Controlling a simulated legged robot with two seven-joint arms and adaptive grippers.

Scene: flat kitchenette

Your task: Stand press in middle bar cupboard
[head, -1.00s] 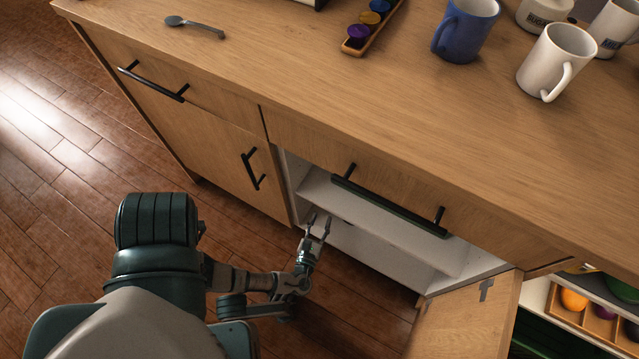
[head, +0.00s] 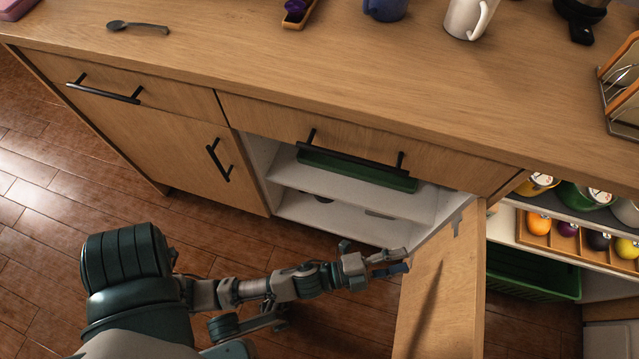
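The middle cupboard (head: 290,175) stands open under its drawer, with a white inside and a shelf. Its wooden door (head: 438,290) is swung out to the right. My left gripper (head: 406,261) is in front of the cupboard, close to the door's left face. Its two fingers are slightly apart and point right, with nothing between them. I cannot tell whether a finger touches the door. No press can be clearly made out. My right gripper is not in view.
A green tray (head: 356,170) lies on the cupboard shelf; small grey things lie below. The counter holds a spoon (head: 137,26), a blue mug (head: 385,9), a white mug (head: 470,17), a partly cut-off black-handled item (head: 581,30) and a rack (head: 622,90). Open shelves at right hold fruit and a green crate (head: 535,270).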

